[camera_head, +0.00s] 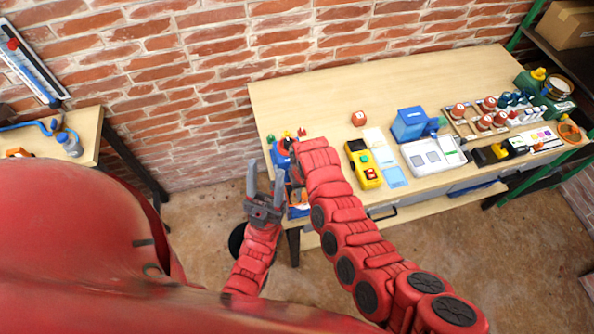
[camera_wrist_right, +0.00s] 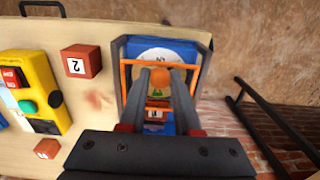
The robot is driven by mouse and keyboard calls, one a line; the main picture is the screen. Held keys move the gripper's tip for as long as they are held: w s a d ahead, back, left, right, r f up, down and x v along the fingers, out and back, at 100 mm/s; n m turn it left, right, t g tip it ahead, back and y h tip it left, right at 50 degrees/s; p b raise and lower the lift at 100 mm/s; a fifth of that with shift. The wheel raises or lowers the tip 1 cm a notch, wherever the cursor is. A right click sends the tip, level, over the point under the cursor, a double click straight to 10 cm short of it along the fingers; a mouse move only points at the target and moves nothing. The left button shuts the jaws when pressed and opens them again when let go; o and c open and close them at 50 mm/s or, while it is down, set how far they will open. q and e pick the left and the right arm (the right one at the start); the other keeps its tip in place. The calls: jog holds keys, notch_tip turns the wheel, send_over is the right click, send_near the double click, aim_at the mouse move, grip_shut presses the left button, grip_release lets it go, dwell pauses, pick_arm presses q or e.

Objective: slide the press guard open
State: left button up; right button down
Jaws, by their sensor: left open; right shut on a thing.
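The press is a small blue unit at the table's left end. In the right wrist view it shows a blue body (camera_wrist_right: 180,48) between dark side posts, with a white disc on it. The press guard is an orange frame (camera_wrist_right: 124,85) across the press front. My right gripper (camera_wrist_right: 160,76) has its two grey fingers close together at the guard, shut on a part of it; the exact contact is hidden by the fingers. In the head view my right arm covers much of the press (camera_head: 283,153). My left gripper (camera_head: 265,180) is open and empty, left of the press, off the table edge.
A yellow control box (camera_head: 364,165) with buttons and a red block (camera_head: 358,118) stand right of the press. A blue box (camera_head: 410,124) and several parts fill the table's right side. The table's back (camera_head: 330,85) is clear. A brick wall stands behind.

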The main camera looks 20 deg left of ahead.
jog(key=shift+s+d+p, duration=0.4)
jog(key=shift+s+p, duration=0.3)
jog(key=shift+p, duration=0.25)
jog(key=c, duration=0.7)
grip_release()
jog(key=shift+w+r+p, duration=0.1)
jog(key=shift+r+p, duration=0.2)
jog(key=shift+r, duration=0.85)
notch_tip(320, 180, up, 5)
jog(key=shift+f, duration=0.1)
